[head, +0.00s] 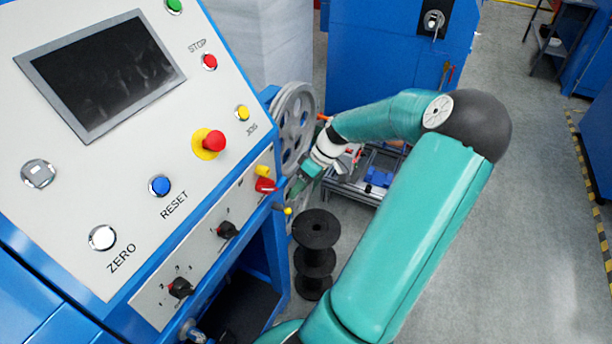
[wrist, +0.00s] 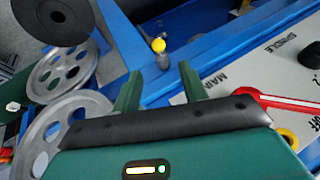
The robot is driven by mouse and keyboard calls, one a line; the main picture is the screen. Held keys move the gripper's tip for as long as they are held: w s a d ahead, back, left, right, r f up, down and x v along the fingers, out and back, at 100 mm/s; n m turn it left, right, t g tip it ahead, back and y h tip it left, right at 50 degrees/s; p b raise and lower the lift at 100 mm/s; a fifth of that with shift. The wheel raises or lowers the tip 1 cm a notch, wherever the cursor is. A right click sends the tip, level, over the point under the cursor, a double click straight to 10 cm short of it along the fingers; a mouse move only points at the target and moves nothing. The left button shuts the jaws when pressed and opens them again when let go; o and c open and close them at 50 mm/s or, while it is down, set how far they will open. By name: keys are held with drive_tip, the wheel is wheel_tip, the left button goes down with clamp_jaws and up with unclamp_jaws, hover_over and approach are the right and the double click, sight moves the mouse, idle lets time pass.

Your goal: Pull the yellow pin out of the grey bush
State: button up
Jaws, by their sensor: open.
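The yellow pin (wrist: 158,45) shows in the wrist view as a round yellow knob. It sits at the grey bush (wrist: 162,61) on the blue frame. In the head view the yellow pin (head: 288,211) is small, at the end of the grey bush (head: 278,207) at the panel's lower right edge. My gripper (wrist: 160,80) is open and empty. In the wrist view its two green fingers stand left and right, with the bush and knob in line with the gap, beyond the tips. In the head view my gripper (head: 295,189) is just above the pin.
A red switch handle (wrist: 288,101) is close to the right finger in the wrist view. Grey pulley wheels (head: 291,125) are behind my gripper in the head view. A black spool stack (head: 316,229) stands on the floor below. The blue frame (wrist: 125,60) runs beside the pin.

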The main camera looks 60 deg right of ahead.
sight(286, 208)
drive_tip(key=x, duration=0.7)
clamp_jaws()
